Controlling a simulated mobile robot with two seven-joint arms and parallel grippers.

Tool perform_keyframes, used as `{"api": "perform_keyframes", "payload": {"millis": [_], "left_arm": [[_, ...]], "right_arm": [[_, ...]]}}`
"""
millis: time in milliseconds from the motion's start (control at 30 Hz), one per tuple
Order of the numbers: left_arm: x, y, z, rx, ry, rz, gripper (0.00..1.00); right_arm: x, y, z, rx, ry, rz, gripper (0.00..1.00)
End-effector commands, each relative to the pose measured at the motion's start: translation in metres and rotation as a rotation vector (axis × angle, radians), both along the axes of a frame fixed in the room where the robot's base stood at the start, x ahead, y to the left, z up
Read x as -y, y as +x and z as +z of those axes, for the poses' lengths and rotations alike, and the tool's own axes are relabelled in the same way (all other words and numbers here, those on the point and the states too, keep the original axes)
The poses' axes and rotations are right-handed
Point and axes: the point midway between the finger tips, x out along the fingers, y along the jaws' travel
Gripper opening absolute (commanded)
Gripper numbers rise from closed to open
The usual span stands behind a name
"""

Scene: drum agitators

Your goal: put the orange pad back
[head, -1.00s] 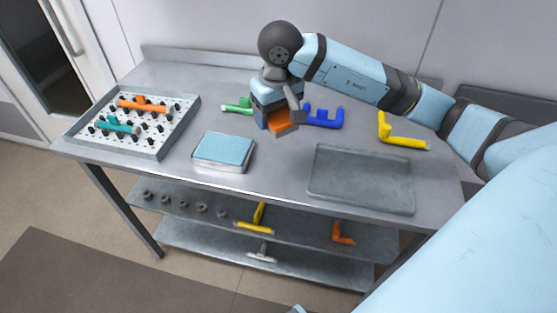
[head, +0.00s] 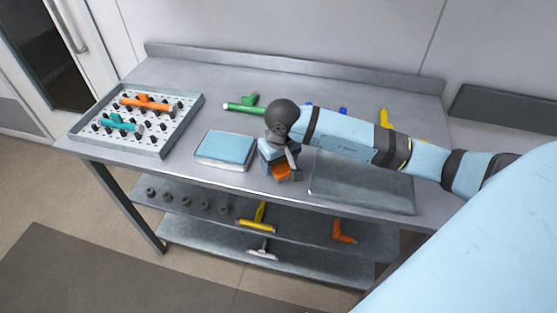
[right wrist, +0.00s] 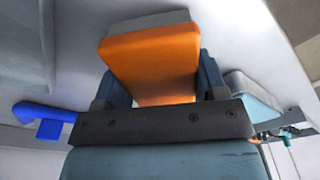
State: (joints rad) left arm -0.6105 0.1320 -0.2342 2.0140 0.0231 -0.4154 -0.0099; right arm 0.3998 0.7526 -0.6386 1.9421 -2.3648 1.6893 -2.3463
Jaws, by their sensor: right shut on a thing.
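My right gripper (head: 284,174) is shut on the orange pad (head: 280,171) and holds it near the table's front edge, between the light blue pad and the grey tray. In the right wrist view the orange pad (right wrist: 152,58) sits between the two fingers, with a grey strip along its far end. Its height over the table is hard to tell. The light blue pad (head: 226,146) lies on a pale grey base to the left of my gripper. My left gripper is not in view.
The flat grey tray (head: 365,190) lies at the right, partly under my arm. A pegged tray (head: 160,147) with orange and teal parts stands at the left. A green part (head: 245,105) lies behind. The blue part (right wrist: 45,118) shows in the wrist view. Lower shelves hold several parts.

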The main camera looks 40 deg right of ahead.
Motion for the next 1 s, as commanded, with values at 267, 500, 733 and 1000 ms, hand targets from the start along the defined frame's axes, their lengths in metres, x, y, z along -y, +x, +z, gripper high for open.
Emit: {"api": "perform_keyframes", "payload": {"millis": [267, 500, 733, 1000], "left_arm": [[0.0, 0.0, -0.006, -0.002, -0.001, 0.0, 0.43], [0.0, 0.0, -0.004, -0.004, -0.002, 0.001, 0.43], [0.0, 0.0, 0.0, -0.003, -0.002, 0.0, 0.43], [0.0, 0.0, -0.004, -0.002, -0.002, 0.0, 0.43]], "right_arm": [[0.0, 0.001, -0.003, 0.002, -0.001, 0.001, 0.36], [0.0, 0.0, -0.002, 0.001, 0.0, 0.001, 0.91], [0.0, 0.0, 0.001, 0.0, 0.0, 0.0, 0.91], [0.0, -0.002, 0.043, 0.007, -0.002, 0.002, 0.91]]}}
